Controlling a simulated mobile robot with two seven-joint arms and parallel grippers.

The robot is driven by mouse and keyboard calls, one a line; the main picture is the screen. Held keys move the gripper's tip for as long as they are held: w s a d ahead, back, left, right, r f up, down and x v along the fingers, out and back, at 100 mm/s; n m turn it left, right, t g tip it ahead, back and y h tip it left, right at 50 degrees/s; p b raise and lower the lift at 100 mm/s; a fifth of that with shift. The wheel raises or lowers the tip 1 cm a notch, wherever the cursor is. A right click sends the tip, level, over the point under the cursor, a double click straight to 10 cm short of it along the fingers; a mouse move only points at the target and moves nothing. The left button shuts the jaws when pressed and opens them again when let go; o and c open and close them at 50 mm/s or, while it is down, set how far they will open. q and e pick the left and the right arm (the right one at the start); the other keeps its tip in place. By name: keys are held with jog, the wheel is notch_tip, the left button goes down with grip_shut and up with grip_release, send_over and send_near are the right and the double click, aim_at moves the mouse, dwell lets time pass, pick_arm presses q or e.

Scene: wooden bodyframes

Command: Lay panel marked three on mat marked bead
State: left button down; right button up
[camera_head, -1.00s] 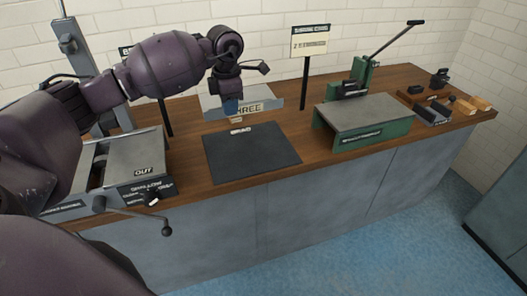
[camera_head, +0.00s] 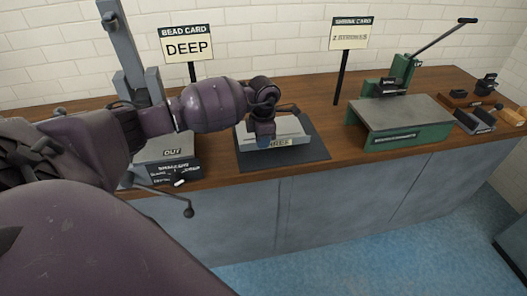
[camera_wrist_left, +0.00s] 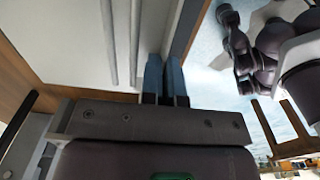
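The panel marked three (camera_head: 290,127) is a pale grey plate with a label reading THREE on its front edge. It is over the dark mat (camera_head: 312,154), within its outline; I cannot tell whether it touches the mat. My left gripper (camera_head: 264,143) is at the panel's front edge and hides part of the label. In the left wrist view its blue fingertips (camera_wrist_left: 165,76) are close together on the panel's edge, with the grooved pale panel (camera_wrist_left: 85,35) beside them. The mat's bead label is hidden. My right gripper does not show clearly in either view.
A grey machine (camera_head: 168,150) marked OUT, with a lever (camera_head: 188,208), stands left of the mat. A sign reading BEAD CARD, DEEP (camera_head: 187,46) stands behind. A green-framed press table (camera_head: 400,118) is to the right. Bare wooden bench (camera_head: 345,125) lies between.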

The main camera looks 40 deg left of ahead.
aim_at(263, 160)
pick_arm(q)
jog(key=shift+f, duration=2.1)
jog(key=shift+f, duration=0.1)
jog(key=shift+f+b, duration=0.15)
jog(key=shift+b, duration=0.2)
jog(key=c, duration=1.4)
grip_release()
jog(key=shift+o, duration=0.2)
